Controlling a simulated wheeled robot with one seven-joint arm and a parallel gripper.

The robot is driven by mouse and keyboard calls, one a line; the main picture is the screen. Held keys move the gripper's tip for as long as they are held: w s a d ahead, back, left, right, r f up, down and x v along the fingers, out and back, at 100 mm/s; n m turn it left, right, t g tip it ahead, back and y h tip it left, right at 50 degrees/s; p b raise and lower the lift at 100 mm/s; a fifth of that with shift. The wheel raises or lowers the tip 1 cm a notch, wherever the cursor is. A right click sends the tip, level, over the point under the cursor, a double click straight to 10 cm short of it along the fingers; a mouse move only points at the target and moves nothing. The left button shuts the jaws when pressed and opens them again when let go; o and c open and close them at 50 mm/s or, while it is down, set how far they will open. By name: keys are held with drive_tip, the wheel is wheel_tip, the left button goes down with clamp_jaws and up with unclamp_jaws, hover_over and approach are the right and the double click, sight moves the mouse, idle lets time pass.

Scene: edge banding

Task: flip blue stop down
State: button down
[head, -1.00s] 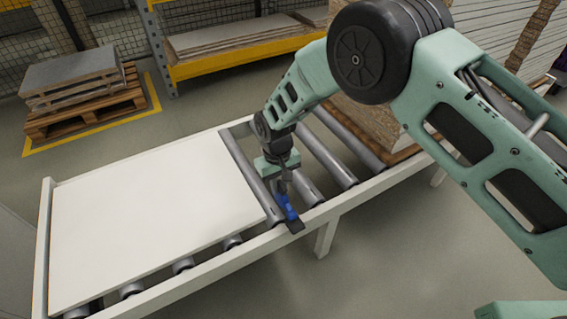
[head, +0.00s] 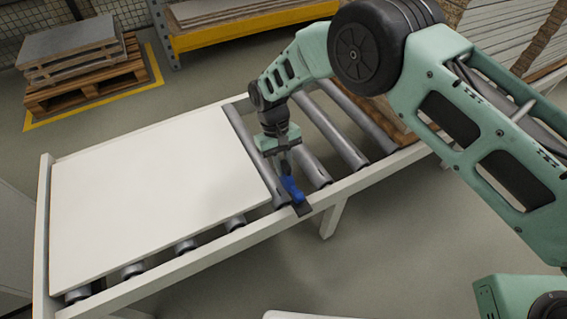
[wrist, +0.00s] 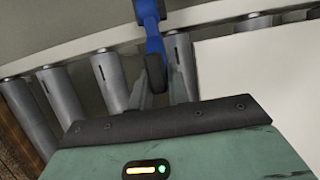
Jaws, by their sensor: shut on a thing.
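The blue stop (head: 291,189) sits on a dark bracket at the near rail of the roller conveyor, just right of the white panel (head: 150,190). In the wrist view the blue stop (wrist: 154,40) runs down from the rail to a dark rounded end between my fingers. My gripper (head: 284,168) is above the rollers beside the rail, shut on the dark end of the stop. In the wrist view its fingers (wrist: 158,88) lie on both sides of that end. The stop slopes up from its bracket toward my gripper.
Bare rollers (head: 328,135) lie right of the panel. Stacked brown boards (head: 385,110) lie farther along the conveyor. A pallet with grey sheets (head: 75,65) stands at the back left, and a yellow rack (head: 240,32) at the back.

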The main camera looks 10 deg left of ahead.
drive_tip(key=c, duration=1.4)
unclamp_jaws()
drive_tip(key=shift+f, duration=0.15)
drive_tip(key=p+v, duration=0.1)
drive_tip(key=v, duration=1.6)
drive_tip(key=shift+r, duration=0.2)
drive_tip(key=shift+w, duration=0.1)
